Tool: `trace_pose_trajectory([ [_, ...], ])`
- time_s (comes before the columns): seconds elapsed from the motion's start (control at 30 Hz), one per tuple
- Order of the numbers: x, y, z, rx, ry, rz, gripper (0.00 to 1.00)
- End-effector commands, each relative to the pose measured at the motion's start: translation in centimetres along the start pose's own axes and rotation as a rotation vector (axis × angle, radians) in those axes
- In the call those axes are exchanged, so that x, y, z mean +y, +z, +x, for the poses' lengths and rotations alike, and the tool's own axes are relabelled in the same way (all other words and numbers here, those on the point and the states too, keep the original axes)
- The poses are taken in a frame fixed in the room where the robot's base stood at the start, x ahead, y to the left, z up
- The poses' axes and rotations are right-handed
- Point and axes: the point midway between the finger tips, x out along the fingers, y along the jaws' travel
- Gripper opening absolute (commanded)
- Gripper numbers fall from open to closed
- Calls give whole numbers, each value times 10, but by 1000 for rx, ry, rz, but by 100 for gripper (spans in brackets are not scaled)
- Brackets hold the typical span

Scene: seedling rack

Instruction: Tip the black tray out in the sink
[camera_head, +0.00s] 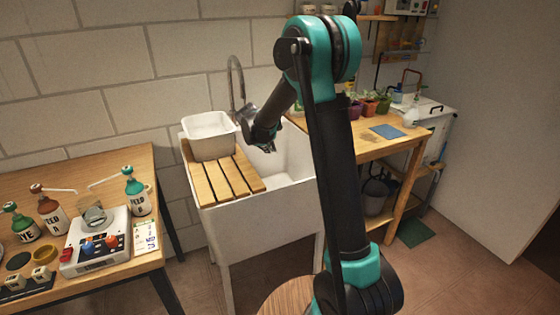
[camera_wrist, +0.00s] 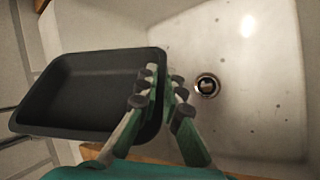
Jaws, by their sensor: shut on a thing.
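The black tray (camera_wrist: 85,92) fills the left of the wrist view, with its hollow side facing the camera. Its inside looks plain dark; I see no loose contents in it. My gripper (camera_wrist: 163,88) is shut on the tray's right rim, one finger on each side of the wall. The white sink (camera_wrist: 250,100) lies beyond, with its round drain (camera_wrist: 207,86) right of the fingers. In the head view my gripper (camera_head: 262,135) is over the sink (camera_head: 285,165); I cannot clearly make out the tray there.
A white tub (camera_head: 210,137) stands on the wooden slats (camera_head: 222,182) left of the sink opening. A tap (camera_head: 236,80) rises behind the sink. A bench with bottles (camera_head: 137,192) and a scale (camera_head: 95,240) is at left, and a bench with potted plants (camera_head: 370,107) at right.

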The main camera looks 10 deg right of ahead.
Motion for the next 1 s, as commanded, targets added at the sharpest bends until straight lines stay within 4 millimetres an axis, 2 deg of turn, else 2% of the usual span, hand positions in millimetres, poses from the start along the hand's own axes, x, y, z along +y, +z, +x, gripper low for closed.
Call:
trace_pose_trajectory([
  [0.6, 45, -6, -65, -207, 21, -143, 0],
  [0.87, 60, -24, -88, -339, 35, -232, 0],
  [1.0, 63, -38, -93, -431, 46, -296, 0],
])
